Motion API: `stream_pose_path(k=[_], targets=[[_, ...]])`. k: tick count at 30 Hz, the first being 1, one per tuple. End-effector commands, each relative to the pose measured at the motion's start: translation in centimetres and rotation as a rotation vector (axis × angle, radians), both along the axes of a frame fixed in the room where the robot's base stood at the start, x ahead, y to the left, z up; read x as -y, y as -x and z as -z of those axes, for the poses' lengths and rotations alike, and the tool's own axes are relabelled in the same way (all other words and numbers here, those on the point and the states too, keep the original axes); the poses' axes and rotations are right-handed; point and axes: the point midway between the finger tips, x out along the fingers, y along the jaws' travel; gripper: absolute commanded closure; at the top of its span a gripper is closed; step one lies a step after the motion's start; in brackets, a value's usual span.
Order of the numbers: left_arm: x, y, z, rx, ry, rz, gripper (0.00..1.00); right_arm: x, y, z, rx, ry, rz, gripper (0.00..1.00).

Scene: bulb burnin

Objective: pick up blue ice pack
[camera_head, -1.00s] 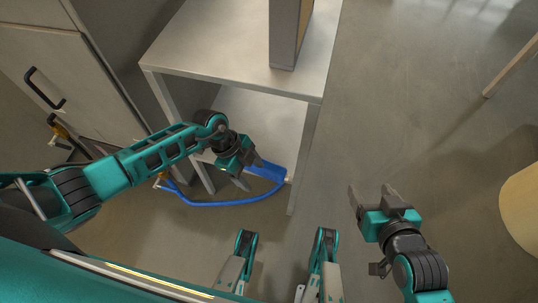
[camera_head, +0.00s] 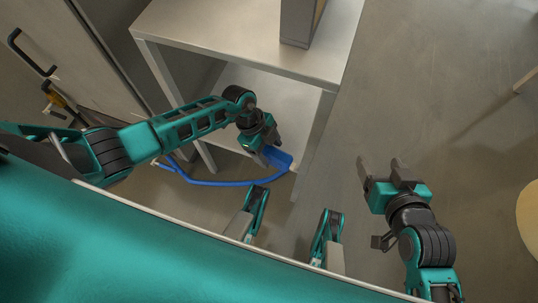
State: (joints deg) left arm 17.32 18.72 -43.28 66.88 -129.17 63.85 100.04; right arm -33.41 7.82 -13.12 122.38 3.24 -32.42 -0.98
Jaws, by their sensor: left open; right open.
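The blue ice pack (camera_head: 282,157) lies at the front edge of the lower shelf of a grey shelf unit. It is partly hidden behind my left gripper. My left gripper (camera_head: 270,153) is open, right over or against the ice pack's left part; I cannot tell whether it touches. My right gripper (camera_head: 380,165) is open and empty, over the bare floor to the right of the unit.
The shelf unit (camera_head: 240,38) has an upper board above the lower shelf (camera_head: 265,95) and a leg on each side. A grey box (camera_head: 300,25) stands on top. A cabinet with a black handle (camera_head: 30,55) is at left. Floor at right is clear.

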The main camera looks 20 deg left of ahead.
Motion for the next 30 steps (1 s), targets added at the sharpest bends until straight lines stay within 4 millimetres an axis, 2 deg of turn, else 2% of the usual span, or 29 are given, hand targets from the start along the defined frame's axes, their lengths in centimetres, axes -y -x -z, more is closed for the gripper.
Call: stream_pose_path(k=[7, 27, 30], targets=[[0.11, -0.01, 0.24, 0.001, 0.000, 0.001, 0.33, -0.30, -0.29, -0.42, 0.008, -0.004, -0.006, 0.32], [0.10, -0.01, 0.22, 0.001, 0.000, 0.001, 0.97, -0.10, -0.37, -0.33, 0.011, 0.000, -0.005, 0.32], [0.10, -0.01, 0.22, 0.001, 0.000, 0.001, 1.00, -0.03, -0.37, -0.30, 0.011, 0.001, -0.003, 0.32]])
